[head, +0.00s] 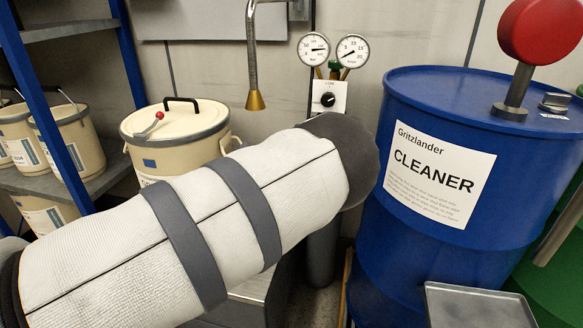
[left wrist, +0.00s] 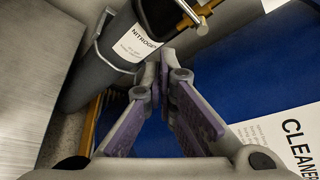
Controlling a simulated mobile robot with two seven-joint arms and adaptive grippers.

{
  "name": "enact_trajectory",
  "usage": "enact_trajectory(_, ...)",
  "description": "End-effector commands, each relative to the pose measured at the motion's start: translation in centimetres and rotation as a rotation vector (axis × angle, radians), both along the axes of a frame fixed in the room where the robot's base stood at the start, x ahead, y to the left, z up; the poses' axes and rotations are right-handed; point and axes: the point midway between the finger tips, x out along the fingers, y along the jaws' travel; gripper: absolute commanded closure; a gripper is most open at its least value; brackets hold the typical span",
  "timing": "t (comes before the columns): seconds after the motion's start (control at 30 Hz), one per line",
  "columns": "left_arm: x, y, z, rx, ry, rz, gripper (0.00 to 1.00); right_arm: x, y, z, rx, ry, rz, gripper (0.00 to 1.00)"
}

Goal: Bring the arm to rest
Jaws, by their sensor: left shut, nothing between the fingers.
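My left arm (head: 190,225) in its white padded sleeve with grey straps reaches from the lower left to the middle of the head view. It ends in a dark grey rounded joint beside the blue drum; the gripper is hidden there. In the left wrist view my left gripper (left wrist: 163,70) has purple-padded fingers with tips together and nothing between them. The blue drum (head: 400,115), labelled CLEANER, stands at the right and also shows in the left wrist view (left wrist: 262,75). A pump with a red knob (head: 540,30) stands on its lid. My right gripper is not in view.
A grey nitrogen cylinder (left wrist: 95,85) stands close beyond the fingertips. Two gauges (head: 314,49) and a brass-tipped pipe (head: 254,70) are at the wall. A lidded cream bucket (head: 175,120) stands behind the arm. A metal tray (head: 478,300) sits before the drum. Shelves stand left.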

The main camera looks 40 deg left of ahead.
Motion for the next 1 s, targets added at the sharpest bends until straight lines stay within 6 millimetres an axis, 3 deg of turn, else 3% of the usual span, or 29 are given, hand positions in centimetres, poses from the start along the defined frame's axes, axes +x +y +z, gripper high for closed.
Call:
enact_trajectory(0.5, -0.5, 0.0, 0.1, -0.001, 0.001, 0.002, 1.00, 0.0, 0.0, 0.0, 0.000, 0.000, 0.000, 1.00)
enact_trajectory(0.6, -1.9, 0.5, -1.3, -0.068, 0.035, 0.057, 1.00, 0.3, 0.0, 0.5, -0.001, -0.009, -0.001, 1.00)
enact_trajectory(0.67, -4.5, 1.2, -3.7, -0.180, 0.088, 0.156, 1.00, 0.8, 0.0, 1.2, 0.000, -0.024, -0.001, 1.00)
enact_trajectory(0.77, -11.8, 1.5, -8.9, -0.449, 0.213, 0.420, 1.00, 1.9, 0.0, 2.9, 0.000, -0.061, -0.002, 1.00)
enact_trajectory(0.8, -15.2, 1.1, -10.9, -0.558, 0.261, 0.539, 1.00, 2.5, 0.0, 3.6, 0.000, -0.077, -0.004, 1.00)
enact_trajectory(0.87, -20.5, 0.0, -13.3, -0.709, 0.330, 0.725, 1.00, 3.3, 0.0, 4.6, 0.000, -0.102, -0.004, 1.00)
enact_trajectory(0.9, -24.1, -1.2, -14.5, -0.801, 0.371, 0.852, 1.00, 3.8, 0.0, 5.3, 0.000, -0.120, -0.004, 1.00)
enact_trajectory(1.0, -33.1, -5.1, -16.0, -1.000, 0.463, 1.181, 1.00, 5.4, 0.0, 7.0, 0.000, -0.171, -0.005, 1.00)
